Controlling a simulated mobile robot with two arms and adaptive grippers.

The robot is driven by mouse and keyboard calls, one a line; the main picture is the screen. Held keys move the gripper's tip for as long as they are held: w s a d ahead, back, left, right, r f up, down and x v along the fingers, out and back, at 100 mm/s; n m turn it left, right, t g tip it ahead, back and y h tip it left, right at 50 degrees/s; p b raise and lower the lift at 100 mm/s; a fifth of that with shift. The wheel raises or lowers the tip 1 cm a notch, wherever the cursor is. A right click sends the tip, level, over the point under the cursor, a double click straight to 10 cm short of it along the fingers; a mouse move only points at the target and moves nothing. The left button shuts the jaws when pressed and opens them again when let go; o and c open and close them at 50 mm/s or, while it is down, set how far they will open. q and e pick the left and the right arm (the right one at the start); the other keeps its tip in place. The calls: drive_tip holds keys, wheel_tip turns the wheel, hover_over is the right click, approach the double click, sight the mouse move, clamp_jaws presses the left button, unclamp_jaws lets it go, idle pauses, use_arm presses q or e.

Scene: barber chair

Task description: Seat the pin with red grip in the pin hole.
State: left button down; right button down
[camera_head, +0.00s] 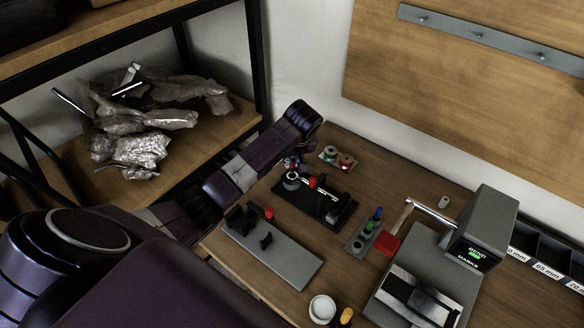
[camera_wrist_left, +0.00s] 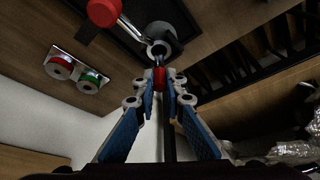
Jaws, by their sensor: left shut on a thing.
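My left gripper (camera_head: 294,164) is over the far left end of a black fixture (camera_head: 318,207) on the bench. In the left wrist view its fingertips (camera_wrist_left: 161,84) are shut on the red grip of the pin (camera_wrist_left: 159,77). The pin points at a metal ring (camera_wrist_left: 157,48) beside a dark grey round part. The ring also shows in the head view (camera_head: 291,181), just below the fingertips. I cannot tell whether the pin's tip is inside a hole; the fingers and grip hide it. My right gripper is not in view.
A red-knobbed lever (camera_wrist_left: 103,12) sits close to the ring. A grey plate (camera_head: 272,250) with black brackets and a red knob lies in front. Red and green spools (camera_head: 338,158) lie behind. A grey machine (camera_head: 482,228) stands right; a shelf (camera_head: 215,135) stands left.

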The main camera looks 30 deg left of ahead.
sight(292, 170)
use_arm(q)
wheel_tip(292, 170, down, 4)
drive_tip(key=shift+r, duration=0.1)
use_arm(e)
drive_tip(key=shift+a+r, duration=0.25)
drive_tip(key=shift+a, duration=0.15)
use_arm(q)
drive_tip(key=shift+s+f, duration=0.1)
drive_tip(key=shift+f, duration=0.1)
drive_tip(key=c, duration=2)
unclamp_jaws()
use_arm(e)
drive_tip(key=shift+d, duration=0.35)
use_arm(q)
drive_tip(key=shift+r, duration=0.15)
